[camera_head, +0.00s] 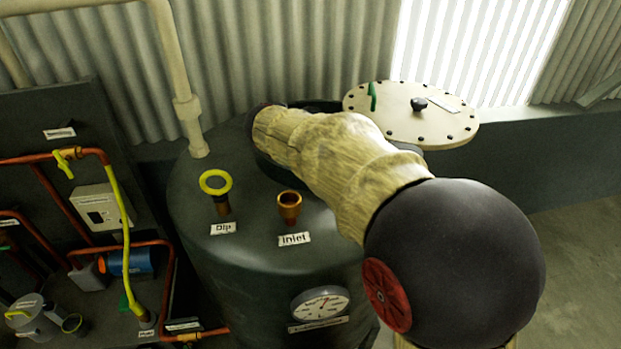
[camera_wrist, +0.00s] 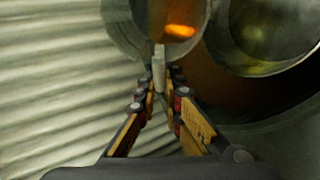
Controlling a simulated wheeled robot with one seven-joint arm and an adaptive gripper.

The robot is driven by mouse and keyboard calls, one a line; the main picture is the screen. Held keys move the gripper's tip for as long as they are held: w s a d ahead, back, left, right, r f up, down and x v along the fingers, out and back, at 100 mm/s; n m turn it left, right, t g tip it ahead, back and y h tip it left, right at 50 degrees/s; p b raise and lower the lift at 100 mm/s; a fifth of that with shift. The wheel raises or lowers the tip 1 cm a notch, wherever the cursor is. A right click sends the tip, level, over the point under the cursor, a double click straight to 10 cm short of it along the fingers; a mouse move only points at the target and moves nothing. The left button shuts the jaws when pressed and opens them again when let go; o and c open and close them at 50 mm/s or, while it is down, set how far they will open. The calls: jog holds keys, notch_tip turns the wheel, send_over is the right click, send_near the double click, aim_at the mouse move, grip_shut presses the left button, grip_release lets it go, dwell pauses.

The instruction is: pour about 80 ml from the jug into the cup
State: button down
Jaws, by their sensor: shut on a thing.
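In the wrist view my gripper (camera_wrist: 160,78) is shut on the pale upright handle of a grey, see-through-looking vessel, which I take to be the jug (camera_wrist: 140,22). A bright orange patch shows inside it. To its right is a round metallic vessel (camera_wrist: 312,40) with a yellowish inside. It may be the cup, but I cannot tell for sure. Whether the two touch is unclear. In the head view my arm covers the gripper and both vessels.
The dark tank (camera_head: 215,265) carries a yellow ring fitting (camera_head: 203,184), a copper inlet (camera_head: 289,207) and a gauge (camera_head: 320,303). Its round bolted lid (camera_head: 385,122) lies open behind my arm. Pipes (camera_head: 150,243) and a metal pot (camera_head: 35,325) stand at left. A corrugated wall (camera_head: 280,45) rises behind.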

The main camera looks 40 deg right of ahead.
jog(key=b, duration=0.3)
jog(key=shift+s+b, duration=0.1)
jog(key=shift+b, duration=0.3)
jog(key=shift+r+t+h+b, duration=0.1)
jog(key=shift+t+h+b, duration=0.25)
jog(key=shift+b, duration=0.6)
jog(key=shift+a+r+b, duration=0.1)
jog(key=shift+r+b, duration=0.1)
jog(key=shift+b, duration=0.5)
jog(key=shift+t+h+b, duration=0.25)
jog(key=shift+b, duration=0.7)
jog(key=shift+r, duration=0.2)
jog(key=shift+b, duration=0.35)
jog(key=shift+b, duration=0.5)
jog(key=shift+s+a+f+t+h+b, duration=0.3)
jog(key=shift+t+h+b, duration=0.4)
jog(key=shift+b, duration=4.35)
